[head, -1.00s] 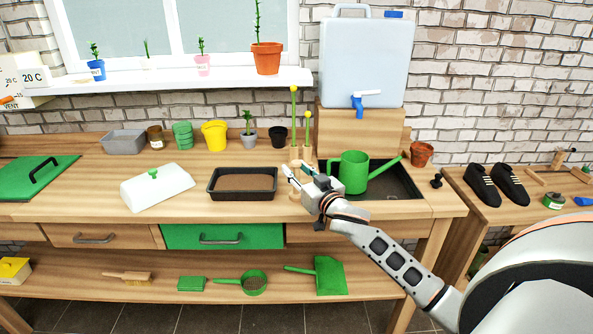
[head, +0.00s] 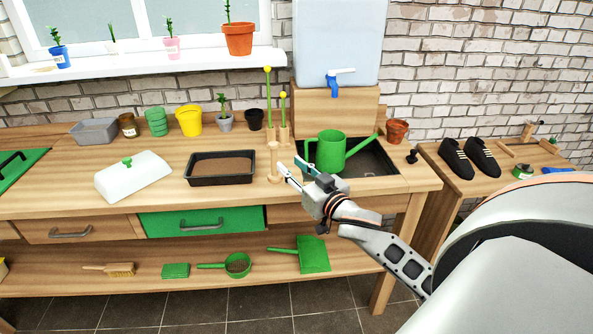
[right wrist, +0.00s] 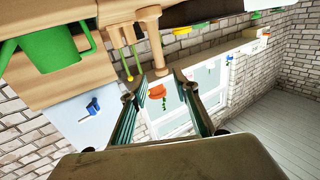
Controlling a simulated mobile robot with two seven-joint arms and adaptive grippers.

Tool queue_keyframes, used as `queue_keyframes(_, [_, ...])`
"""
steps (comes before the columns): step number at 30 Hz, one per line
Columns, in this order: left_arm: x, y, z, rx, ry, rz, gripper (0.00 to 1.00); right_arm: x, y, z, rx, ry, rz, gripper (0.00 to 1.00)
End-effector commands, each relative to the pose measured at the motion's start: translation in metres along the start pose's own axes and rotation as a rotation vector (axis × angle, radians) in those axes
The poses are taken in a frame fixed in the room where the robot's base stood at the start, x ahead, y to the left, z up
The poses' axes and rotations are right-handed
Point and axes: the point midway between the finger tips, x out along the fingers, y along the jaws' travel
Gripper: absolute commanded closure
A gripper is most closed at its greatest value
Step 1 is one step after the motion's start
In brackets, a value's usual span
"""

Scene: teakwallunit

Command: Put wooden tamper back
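The wooden tamper (head: 274,161) appears to be the pale upright wooden piece near the bench's front, right of the soil tray. It also shows in the right wrist view (right wrist: 153,42), just beyond the fingertips. My right gripper (head: 287,170) is close to its right side in the head view. In the right wrist view its two fingers (right wrist: 160,82) are spread apart with nothing clamped between them. I cannot tell whether a finger touches the tamper. My left gripper is out of view.
Two yellow-tipped green sticks (head: 268,95) stand behind the tamper. A black tray (head: 368,163) with a green watering can (head: 331,152) lies to the right. The soil tray (head: 190,180) is to the left. A wooden box (head: 335,118) carries a water container (head: 340,45).

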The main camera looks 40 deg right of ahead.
Motion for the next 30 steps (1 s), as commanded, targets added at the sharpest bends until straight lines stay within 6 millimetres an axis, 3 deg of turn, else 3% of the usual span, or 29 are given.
queue_keyframes(8, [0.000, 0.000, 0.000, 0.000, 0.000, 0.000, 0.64, -0.018, 0.000, 0.000, 0.002, 0.001, 0.000, 0.70])
queue_keyframes(11, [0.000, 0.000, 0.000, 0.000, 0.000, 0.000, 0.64, -0.021, -0.004, 0.010, -0.003, -0.016, -0.004, 0.70])
queue_keyframes(14, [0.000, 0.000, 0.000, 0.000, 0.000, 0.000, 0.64, -0.031, -0.017, 0.048, -0.023, -0.078, -0.023, 0.70])
queue_keyframes(17, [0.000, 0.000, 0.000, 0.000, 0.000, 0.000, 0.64, -0.057, -0.045, 0.112, -0.064, -0.185, -0.064, 0.70])
queue_keyframes(21, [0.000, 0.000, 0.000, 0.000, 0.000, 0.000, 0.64, -0.117, -0.098, 0.208, -0.127, -0.347, -0.153, 0.70])
queue_keyframes(24, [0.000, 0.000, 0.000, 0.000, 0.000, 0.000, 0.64, -0.166, -0.135, 0.262, -0.166, -0.442, -0.222, 0.70])
queue_keyframes(27, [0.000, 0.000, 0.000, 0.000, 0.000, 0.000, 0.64, -0.207, -0.167, 0.297, -0.194, -0.507, -0.280, 0.70])
queue_keyframes(30, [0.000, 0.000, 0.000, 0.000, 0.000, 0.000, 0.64, -0.236, -0.188, 0.318, -0.212, -0.547, -0.322, 0.70])
